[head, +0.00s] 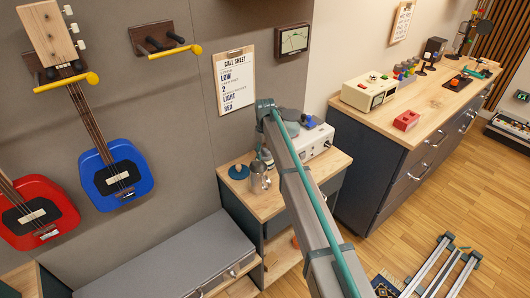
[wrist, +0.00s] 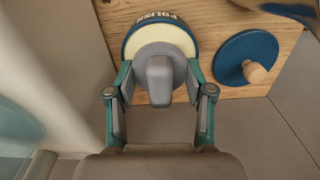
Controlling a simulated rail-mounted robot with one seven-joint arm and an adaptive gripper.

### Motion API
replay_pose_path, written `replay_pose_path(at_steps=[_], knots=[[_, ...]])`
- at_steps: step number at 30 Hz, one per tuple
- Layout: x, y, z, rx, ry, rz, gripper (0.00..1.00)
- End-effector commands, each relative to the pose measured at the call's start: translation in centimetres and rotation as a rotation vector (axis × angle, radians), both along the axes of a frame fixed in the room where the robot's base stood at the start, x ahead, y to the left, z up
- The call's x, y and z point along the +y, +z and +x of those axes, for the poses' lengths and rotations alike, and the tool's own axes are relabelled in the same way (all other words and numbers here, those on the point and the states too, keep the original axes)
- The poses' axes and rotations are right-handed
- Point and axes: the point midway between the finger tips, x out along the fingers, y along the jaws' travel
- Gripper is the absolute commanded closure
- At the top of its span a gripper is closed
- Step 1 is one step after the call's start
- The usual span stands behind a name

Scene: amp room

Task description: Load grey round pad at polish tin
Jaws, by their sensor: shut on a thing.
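The polish tin (wrist: 160,22) shows at the top of the wrist view, open, with a blue rim, POLISH lettering and a cream face inside. The grey round pad (wrist: 178,58), with a thick grey grip, overlaps the cream face. My gripper (wrist: 160,78) is shut on the pad's grip, one finger on each side. I cannot tell whether the pad touches the polish. In the head view my gripper (head: 265,158) is small and partly hidden by my arm, over the small wooden-topped cabinet. The pad and tin cannot be made out clearly there.
A blue lid with a wooden knob (wrist: 255,72) lies beside the tin; it also shows in the head view (head: 238,172). A wall stands behind.

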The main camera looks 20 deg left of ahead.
Motion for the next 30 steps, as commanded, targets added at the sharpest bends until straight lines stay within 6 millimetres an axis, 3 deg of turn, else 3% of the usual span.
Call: replay_pose_path(at_steps=[30], knots=[[0.00, -0.58, 0.00, 0.000, 0.000, 0.000, 0.75]])
